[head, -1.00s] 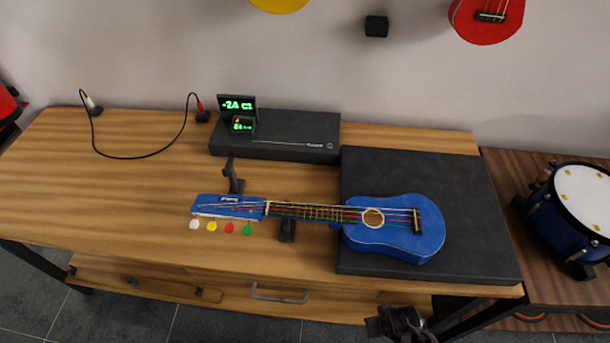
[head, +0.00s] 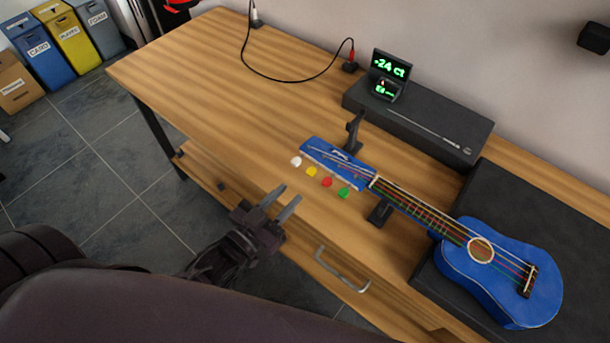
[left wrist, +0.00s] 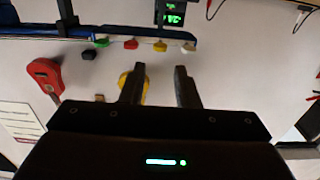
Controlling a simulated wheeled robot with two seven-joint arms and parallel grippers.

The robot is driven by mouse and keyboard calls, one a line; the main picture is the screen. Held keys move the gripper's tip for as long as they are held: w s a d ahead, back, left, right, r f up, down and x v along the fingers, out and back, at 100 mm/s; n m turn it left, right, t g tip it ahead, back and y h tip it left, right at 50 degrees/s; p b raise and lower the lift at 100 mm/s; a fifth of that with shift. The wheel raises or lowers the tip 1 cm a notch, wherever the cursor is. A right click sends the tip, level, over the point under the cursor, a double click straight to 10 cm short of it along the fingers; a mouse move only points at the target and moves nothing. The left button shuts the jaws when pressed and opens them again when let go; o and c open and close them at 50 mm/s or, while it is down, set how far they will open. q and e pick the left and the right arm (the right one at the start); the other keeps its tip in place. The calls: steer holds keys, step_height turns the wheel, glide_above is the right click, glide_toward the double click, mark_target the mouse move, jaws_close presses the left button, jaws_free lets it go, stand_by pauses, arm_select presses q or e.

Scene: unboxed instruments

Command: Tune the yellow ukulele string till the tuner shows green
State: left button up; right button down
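The blue ukulele (head: 497,268) lies on the table, its body on a black pad and its neck on dark supports. White, yellow (head: 311,172), red and green pegs stick out along the front of its headstock (head: 335,163). The tuner (head: 390,72) behind it reads "-24 ct" in green digits. My left gripper (head: 281,201) is open and empty, in front of the table edge and below left of the pegs. In the left wrist view the open fingers (left wrist: 160,88) point toward the pegs, with the yellow peg (left wrist: 160,46) beyond them, apart. My right gripper does not show.
A black box (head: 430,127) with a thin rod on it stands behind the headstock. A black cable (head: 290,80) runs along the back. A drawer handle (head: 341,270) juts from the table front. The table's left part is clear.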

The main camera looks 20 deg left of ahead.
mark_target(311, 172)
arm_select(q)
steer(key=p+x, duration=0.1)
steer(key=x, duration=0.6)
steer(key=shift+w, duration=0.25)
steer(key=shift+d, duration=0.1)
jaws_close()
